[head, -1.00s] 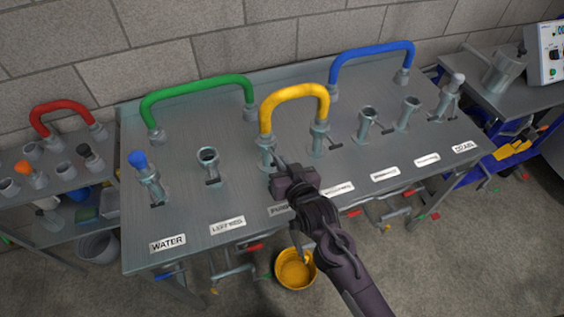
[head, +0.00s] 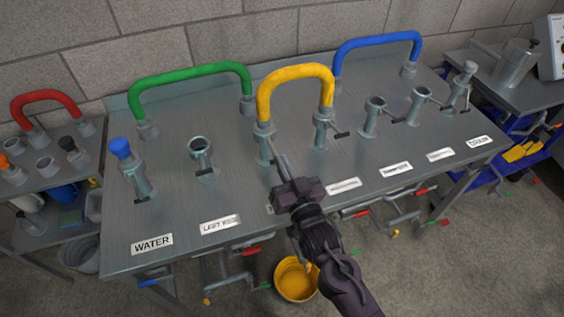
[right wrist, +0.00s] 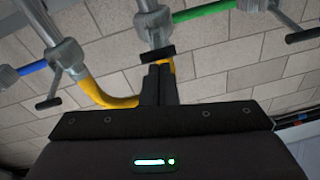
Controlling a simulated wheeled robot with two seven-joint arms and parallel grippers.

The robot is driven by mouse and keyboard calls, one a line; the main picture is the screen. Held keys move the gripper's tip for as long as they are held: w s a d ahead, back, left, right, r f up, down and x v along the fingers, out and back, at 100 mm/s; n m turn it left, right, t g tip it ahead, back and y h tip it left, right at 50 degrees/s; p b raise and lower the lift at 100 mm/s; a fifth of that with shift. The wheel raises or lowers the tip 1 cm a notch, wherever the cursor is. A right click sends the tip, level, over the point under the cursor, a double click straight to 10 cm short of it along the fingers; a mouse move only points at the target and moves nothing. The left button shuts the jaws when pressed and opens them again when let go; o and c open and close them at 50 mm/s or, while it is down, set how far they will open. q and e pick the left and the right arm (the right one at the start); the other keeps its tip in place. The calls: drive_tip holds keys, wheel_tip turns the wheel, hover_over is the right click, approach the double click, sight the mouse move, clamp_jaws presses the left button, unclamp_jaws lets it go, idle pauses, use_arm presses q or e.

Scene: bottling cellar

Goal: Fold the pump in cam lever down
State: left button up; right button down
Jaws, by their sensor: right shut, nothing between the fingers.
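The yellow hose (head: 295,72) arches between two metal fittings on the steel bench. Its left fitting (head: 264,142) stands behind my right gripper (head: 284,160), above a label that my gripper mostly hides, so I cannot read it as pump in. My right gripper is shut and empty, its fingers pointing at this fitting's lower part. In the right wrist view the fingertips (right wrist: 160,67) are right at a dark lever grip (right wrist: 157,54) below the fitting (right wrist: 154,24). I cannot tell whether they touch. The lever is mostly hidden in the head view. My left gripper is out of view.
A green hose (head: 190,70) is to the left and a blue hose (head: 376,42) to the right. Several other fittings with levers stand in the row. A yellow bucket (head: 296,281) is on the floor below the front edge. Bench space between fittings and labels is clear.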

wheel_tip(320, 180, down, 3)
drive_tip(key=t+b, duration=0.1)
drive_tip(key=b, duration=0.1)
drive_tip(key=shift+b, duration=0.35)
drive_tip(key=shift+w+a+f+b, duration=0.1)
drive_tip(key=shift+w+f+b, duration=0.2)
drive_tip(key=shift+f, duration=0.35)
drive_tip(key=shift+w+a+f+b, duration=0.15)
drive_tip(key=shift+f+b, duration=0.2)
drive_tip(key=shift+f, duration=0.25)
drive_tip(key=shift+d, duration=0.1)
drive_tip(key=shift+r, duration=0.1)
